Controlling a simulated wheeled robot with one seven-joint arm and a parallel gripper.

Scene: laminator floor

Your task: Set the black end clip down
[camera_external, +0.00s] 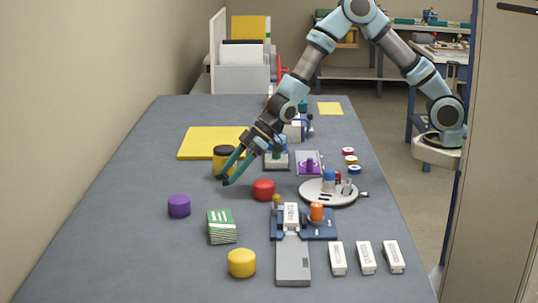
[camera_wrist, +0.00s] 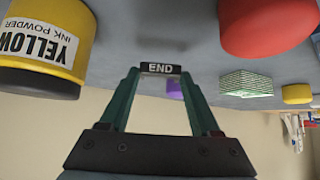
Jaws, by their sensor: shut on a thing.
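The black end clip (camera_wrist: 160,67), marked "END" in white letters, sits between my gripper's two green fingertips in the wrist view. My gripper (camera_external: 229,173) is shut on it. In the outside view the gripper slants down and left over the grey table (camera_external: 125,215), in front of the yellow ink powder jar. The clip cannot be made out there. A shadow shows on the table beyond the clip in the wrist view; whether the clip touches the table is not clear.
The yellow ink powder jar (camera_wrist: 42,45) and a red lid (camera_wrist: 265,22) flank my gripper. A purple lid (camera_external: 179,206), green-topped stack (camera_external: 222,228) and yellow lid (camera_external: 242,263) stand nearer the camera. A yellow sheet (camera_external: 197,143) lies behind. The table's left side is mostly clear.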

